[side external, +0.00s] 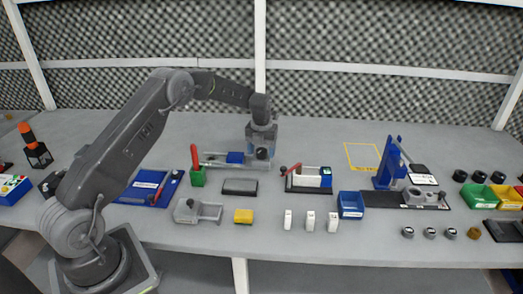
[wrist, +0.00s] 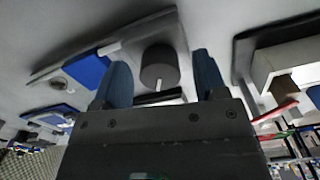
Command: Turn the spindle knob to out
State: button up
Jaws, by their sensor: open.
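The spindle knob (wrist: 159,67) is a dark round knob with a white pointer line, on a grey fixture (wrist: 85,62) with a blue block (wrist: 90,70). In the wrist view the pointer line runs toward the bottom of the picture; I can read no "out" marking. My gripper (wrist: 162,74) is open, with one blue finger on each side of the knob and visible gaps between. In the side external view my gripper (side external: 262,140) points down over the right end of the same fixture (side external: 213,161), beside its blue block (side external: 235,157). Whether the fingers reach full knob depth is unclear.
A green block with a red handle (side external: 196,167) stands left of the fixture. A dark box (side external: 240,187) lies in front. A fixture with a red lever (side external: 309,179) is to the right. Blue bin (side external: 350,204) and white blocks (side external: 310,220) stand nearer the front edge. The bench behind is clear.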

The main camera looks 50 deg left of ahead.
aim_at(262, 151)
notch_tip(262, 151, up, 14)
dwell(0.6)
jog(key=shift+f, duration=0.1)
jog(key=s+d+r+n+t, duration=0.3)
jog(key=s+d+r+n, duration=0.9)
jog(key=s+r+n, duration=0.15)
jog(key=s+d+f+n+t, duration=0.1)
jog(key=s+d+f+n, duration=0.1)
jog(key=s+n, duration=0.6)
jog(key=s+d+f+n+t, duration=0.1)
jog(key=s+d+n, duration=0.4)
jog(key=s, duration=0.8)
jog(key=f+n, duration=0.1)
jog(key=n, duration=0.2)
jog(key=shift+s+d+t, duration=0.2)
jog(key=shift+s+t, duration=0.1)
jog(key=shift+s, duration=0.05)
